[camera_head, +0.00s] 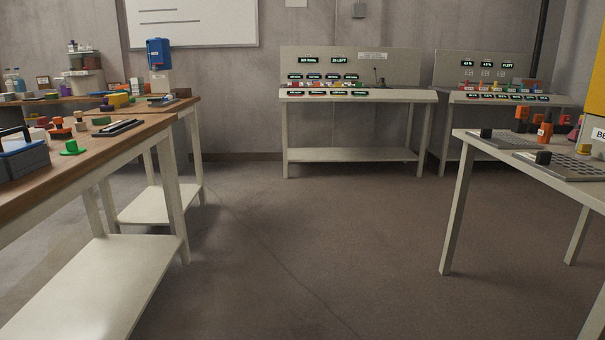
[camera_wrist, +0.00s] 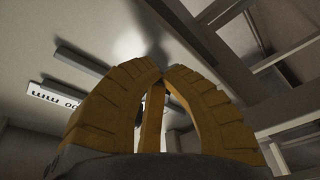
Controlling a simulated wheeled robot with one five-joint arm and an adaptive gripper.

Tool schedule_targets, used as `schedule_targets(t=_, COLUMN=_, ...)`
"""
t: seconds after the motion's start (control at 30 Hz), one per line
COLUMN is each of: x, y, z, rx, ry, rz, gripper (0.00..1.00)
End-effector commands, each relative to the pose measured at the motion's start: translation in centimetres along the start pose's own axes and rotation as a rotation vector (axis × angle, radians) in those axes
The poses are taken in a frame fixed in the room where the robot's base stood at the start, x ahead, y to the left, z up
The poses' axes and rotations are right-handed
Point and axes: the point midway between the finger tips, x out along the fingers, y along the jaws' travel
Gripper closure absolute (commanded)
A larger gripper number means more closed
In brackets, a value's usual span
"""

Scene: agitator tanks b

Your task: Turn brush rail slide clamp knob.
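My gripper (camera_wrist: 158,72) shows in the wrist view with yellow segmented fingers. Their tips meet, and nothing shows held between them. It is not seen in the head view. I cannot tell which thing is the brush rail slide clamp knob. On the right table (camera_head: 462,136), a black knob (camera_head: 543,157) stands on a grey perforated plate (camera_head: 568,170), and another black knob (camera_head: 486,133) stands on a plate behind it. On the left bench (camera_head: 150,134) are a green knob (camera_head: 72,148) and several small orange and red parts. My gripper appears away from these tabletops.
Two control desks stand at the back wall, one in the middle (camera_head: 355,95) and one at the right (camera_head: 512,98). A blue dispenser (camera_head: 158,53) stands on the far left bench. The floor (camera_head: 310,240) between the tables is clear.

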Motion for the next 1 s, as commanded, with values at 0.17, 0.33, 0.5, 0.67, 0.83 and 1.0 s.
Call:
schedule_targets(t=0.17, x=0.11, y=0.3, z=-0.35, rx=0.0, ry=0.004, rz=0.003, gripper=1.0)
schedule_targets(t=0.33, x=0.16, y=0.41, z=-0.55, rx=0.0, ry=0.006, rz=0.003, gripper=1.0)
schedule_targets(t=0.5, x=0.2, y=0.52, z=-0.75, rx=0.0, ry=0.008, rz=0.003, gripper=1.0)
schedule_targets(t=0.67, x=0.25, y=0.61, z=-0.95, rx=0.0, ry=0.01, rz=0.003, gripper=1.0)
schedule_targets(t=0.83, x=0.28, y=0.68, z=-1.14, rx=0.0, ry=0.011, rz=0.003, gripper=1.0)
schedule_targets(t=1.0, x=0.29, y=0.66, z=-1.19, rx=0.0, ry=0.012, rz=0.002, gripper=1.0)
